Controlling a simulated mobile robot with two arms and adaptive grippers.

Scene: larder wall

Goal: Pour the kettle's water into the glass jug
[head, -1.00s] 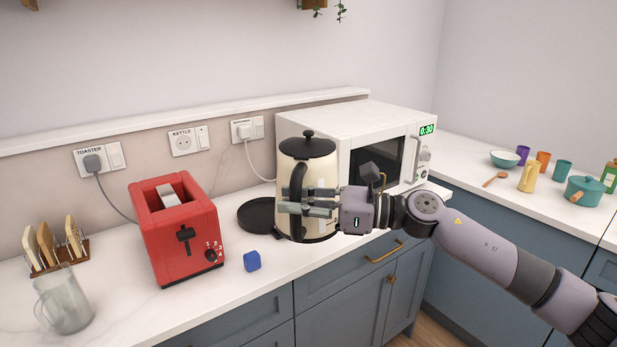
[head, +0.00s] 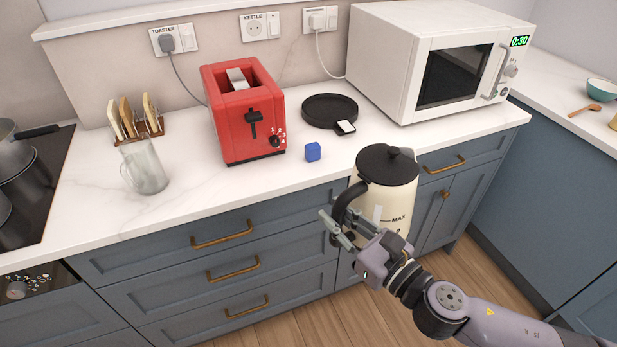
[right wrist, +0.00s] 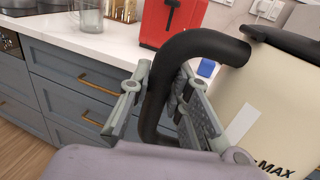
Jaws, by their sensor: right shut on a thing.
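The cream kettle (head: 391,190) has a black lid and a black handle and hangs upright in front of the counter's edge. My right gripper (head: 338,228) is shut on the kettle's black handle. In the right wrist view the handle (right wrist: 160,95) passes between the fingers, with the kettle body (right wrist: 270,110) at the right. The glass jug (head: 146,168) stands on the counter at the left, apart from the kettle, and its base shows in the right wrist view (right wrist: 91,18). The water inside the kettle is hidden. My left gripper is not in view.
A red toaster (head: 243,120) and a blue cube (head: 312,152) stand on the counter between jug and kettle. A toast rack (head: 139,132) stands behind the jug; the hob (head: 35,190) is farther left.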

